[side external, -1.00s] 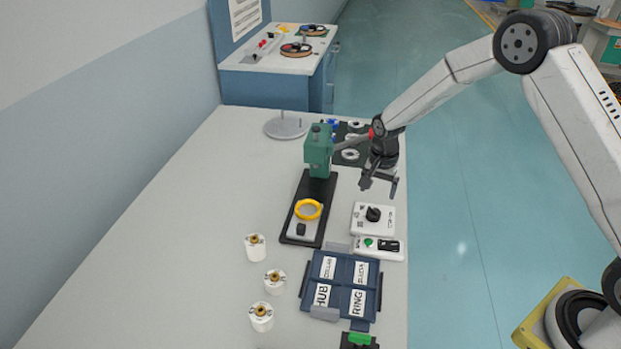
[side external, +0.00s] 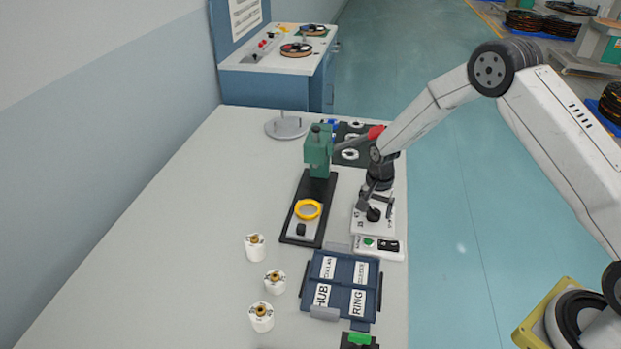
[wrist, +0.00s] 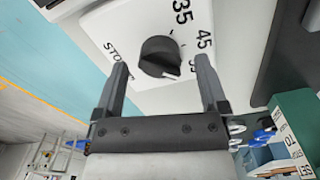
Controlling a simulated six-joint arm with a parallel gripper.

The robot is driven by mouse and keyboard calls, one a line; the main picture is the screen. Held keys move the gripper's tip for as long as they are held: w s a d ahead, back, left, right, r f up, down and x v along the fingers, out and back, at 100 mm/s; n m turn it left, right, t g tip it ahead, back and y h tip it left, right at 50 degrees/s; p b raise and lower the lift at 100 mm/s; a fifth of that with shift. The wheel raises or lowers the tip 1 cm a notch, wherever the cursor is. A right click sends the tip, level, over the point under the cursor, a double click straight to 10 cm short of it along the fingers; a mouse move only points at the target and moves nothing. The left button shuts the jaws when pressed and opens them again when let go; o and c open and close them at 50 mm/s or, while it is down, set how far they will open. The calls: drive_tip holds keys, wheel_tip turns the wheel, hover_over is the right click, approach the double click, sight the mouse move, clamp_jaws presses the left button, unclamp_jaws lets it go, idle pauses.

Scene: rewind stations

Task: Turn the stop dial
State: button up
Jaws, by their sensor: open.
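The stop dial is a black knob (wrist: 160,57) on a white plate (wrist: 205,20) marked with numbers such as 35 and 45 and the word STOP. In the side view the knob (side external: 373,214) shows just below my gripper (side external: 374,205), which partly hides its plate (side external: 358,228). In the wrist view my gripper (wrist: 162,80) is open, with one finger on each side of the knob and a gap between each finger and the knob. I cannot tell whether the fingertips are down at knob height.
A small panel with a green button (side external: 369,242) lies just in front of the dial plate. A green press (side external: 318,150) with a yellow ring (side external: 307,209) stands to the left. A blue labelled tray (side external: 341,285) and several white cups (side external: 274,281) are nearer the front.

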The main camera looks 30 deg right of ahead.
drive_tip(key=shift+f, duration=0.5)
clamp_jaws()
